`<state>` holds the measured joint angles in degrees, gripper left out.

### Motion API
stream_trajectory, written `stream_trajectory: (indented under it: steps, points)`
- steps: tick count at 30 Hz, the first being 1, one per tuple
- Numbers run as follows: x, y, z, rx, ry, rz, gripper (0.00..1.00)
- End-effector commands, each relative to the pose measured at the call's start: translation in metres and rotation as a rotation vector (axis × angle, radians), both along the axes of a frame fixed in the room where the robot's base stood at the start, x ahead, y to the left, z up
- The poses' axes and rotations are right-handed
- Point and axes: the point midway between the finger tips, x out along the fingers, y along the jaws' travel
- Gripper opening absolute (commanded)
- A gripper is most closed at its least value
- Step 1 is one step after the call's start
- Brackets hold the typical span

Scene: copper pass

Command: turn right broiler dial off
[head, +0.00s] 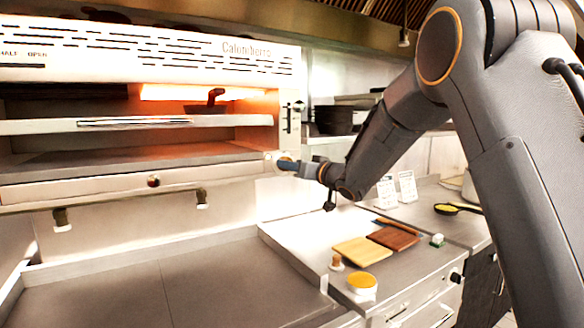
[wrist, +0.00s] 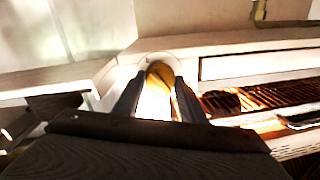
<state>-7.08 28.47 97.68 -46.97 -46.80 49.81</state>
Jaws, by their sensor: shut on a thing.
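The broiler (head: 230,178) is a wide steel unit at the left of the head view, with an orange glow inside its upper opening. Its right dial (head: 284,156) is at the lower right front corner, mostly covered by my gripper (head: 287,164). My gripper (wrist: 160,84) is shut on the dial, one finger on each side. The dial's pointer and markings cannot be read.
Another knob (head: 153,181) sits on the broiler's lower front rail. Below right, a counter holds a yellow board (head: 361,251), a brown board (head: 393,238), a small yellow-topped tub (head: 362,281) and a pan (head: 447,209). The flat steel surface at lower left is clear.

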Motion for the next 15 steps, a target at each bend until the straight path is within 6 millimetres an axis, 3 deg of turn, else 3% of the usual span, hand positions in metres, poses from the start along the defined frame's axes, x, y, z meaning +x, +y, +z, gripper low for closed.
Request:
stream_trajectory:
  steps: [15]
  points:
    - [0.0003, 0.0004, 0.0008, -0.291, -0.199, 0.001, 0.15]
